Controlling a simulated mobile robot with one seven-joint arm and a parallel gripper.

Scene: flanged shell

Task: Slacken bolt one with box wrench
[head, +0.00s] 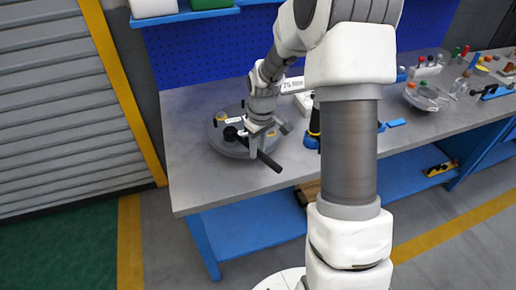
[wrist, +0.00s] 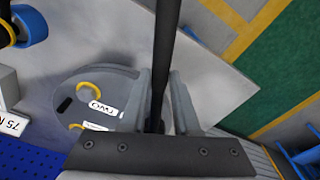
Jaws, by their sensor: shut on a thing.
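The flanged shell is a round grey disc (head: 222,143) on the bench, and it also shows in the wrist view (wrist: 68,122). My gripper (head: 256,146) is over its right side, with its fingers (wrist: 160,100) shut on a long dark bar, which looks like the box wrench (wrist: 165,45). The bar's free end (head: 269,162) points past the disc toward the bench's front edge. A label reading TWO (wrist: 102,107) lies beside a yellow curved part (wrist: 90,87). A second label (wrist: 96,127) is partly cut off. Bolt one and the wrench's working end are hidden by my gripper.
The grey bench top (head: 192,176) is clear at the left and front of the disc. A white sign reading 75 (head: 292,85) stands behind, before the blue pegboard (head: 195,50). Several small tools and parts lie farther right. A blue shelf (head: 245,230) runs below.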

